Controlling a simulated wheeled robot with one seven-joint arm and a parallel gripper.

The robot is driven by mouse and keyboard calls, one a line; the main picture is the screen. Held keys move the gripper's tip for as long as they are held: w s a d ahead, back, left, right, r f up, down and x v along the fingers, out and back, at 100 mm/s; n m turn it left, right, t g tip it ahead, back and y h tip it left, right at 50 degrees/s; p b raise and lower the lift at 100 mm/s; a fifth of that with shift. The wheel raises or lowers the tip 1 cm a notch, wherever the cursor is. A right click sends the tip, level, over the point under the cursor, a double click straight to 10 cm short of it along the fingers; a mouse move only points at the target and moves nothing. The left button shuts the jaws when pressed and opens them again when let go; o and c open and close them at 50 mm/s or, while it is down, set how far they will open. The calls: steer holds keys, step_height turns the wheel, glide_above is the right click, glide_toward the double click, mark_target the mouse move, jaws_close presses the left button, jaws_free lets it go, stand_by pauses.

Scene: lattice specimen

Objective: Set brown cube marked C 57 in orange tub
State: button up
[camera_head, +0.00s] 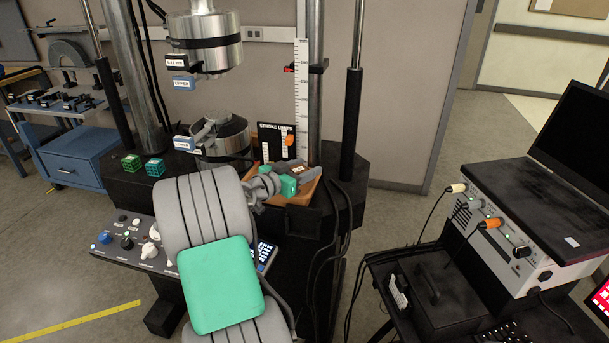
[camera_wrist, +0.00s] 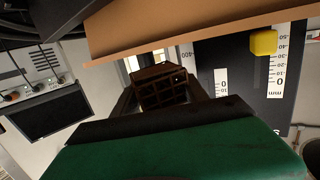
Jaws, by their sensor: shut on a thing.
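The brown cube (camera_wrist: 160,92) is an open lattice block, held between the two dark fingers of my gripper (camera_wrist: 162,84) in the wrist view. Its mark cannot be read there. In the head view my gripper (camera_head: 307,174) is at the orange tub (camera_head: 298,199), over its upper part, and the cube is mostly hidden by the fingers. The tub's orange wall also crosses the top of the wrist view (camera_wrist: 190,28), close to the cube. I cannot tell whether the cube touches the tub.
Two green lattice cubes (camera_head: 143,165) stand on the machine's dark base at left. The press's lower platen (camera_head: 222,135), a vertical ruler (camera_head: 301,95) and a black stroke-limit panel (camera_head: 277,143) rise close to the tub. A cart with instruments (camera_head: 510,240) stands at right.

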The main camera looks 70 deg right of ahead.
step_height(320, 180, down, 3)
steer(key=shift+f+p, duration=0.15)
steer(key=shift+p, duration=0.15)
steer(key=shift+f+b, duration=0.35)
steer(key=shift+b, duration=0.2)
